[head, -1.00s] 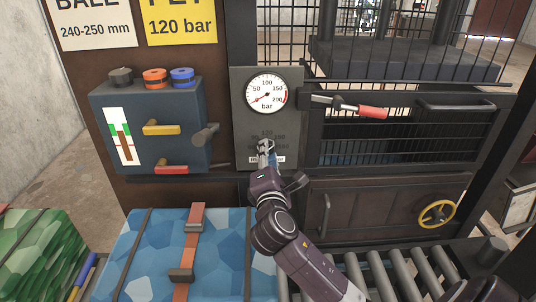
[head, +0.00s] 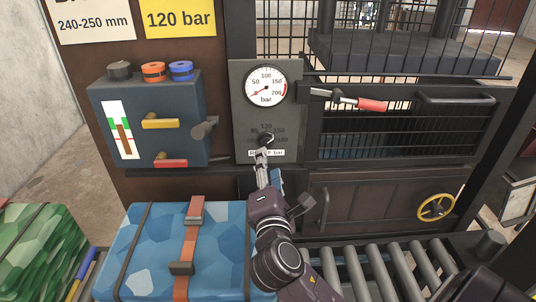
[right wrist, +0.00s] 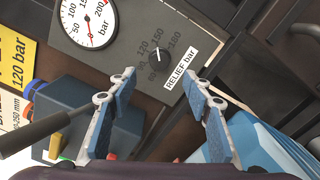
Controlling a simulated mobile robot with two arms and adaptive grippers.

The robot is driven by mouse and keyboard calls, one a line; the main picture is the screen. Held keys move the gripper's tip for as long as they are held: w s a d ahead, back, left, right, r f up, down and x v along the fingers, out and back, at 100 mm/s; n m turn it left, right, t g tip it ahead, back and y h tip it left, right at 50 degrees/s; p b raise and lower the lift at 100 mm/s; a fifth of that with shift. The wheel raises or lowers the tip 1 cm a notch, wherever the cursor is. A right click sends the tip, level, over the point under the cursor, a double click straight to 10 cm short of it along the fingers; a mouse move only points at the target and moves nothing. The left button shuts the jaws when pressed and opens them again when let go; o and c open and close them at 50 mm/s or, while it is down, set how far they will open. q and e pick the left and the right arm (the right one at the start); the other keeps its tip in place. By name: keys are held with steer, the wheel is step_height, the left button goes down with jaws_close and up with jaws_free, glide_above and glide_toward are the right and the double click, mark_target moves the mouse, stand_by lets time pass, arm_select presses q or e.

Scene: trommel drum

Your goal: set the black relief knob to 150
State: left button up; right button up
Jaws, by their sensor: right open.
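The black relief knob (head: 266,139) is on the grey panel (head: 242,110), under the round gauge (head: 266,86). In the right wrist view the knob (right wrist: 158,56) has a white pointer mark, directed towards the printed 120 and 150; I cannot read its exact setting. The label "RELIEF bar" (right wrist: 180,68) is beside it. My right gripper (head: 261,153) is just below and in front of the knob, apart from it. In the wrist view its two fingers (right wrist: 162,86) are spread and nothing is between them. My left gripper is not in view.
A blue-grey box (head: 150,100) with coloured levers is left of the panel. A red-handled lever (head: 372,105) is to its right. A strapped blue bale (head: 150,245) lies below left, rollers (head: 375,270) below right. The gauge needle rests near zero.

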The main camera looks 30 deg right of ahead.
steer(key=shift+v, duration=1.8)
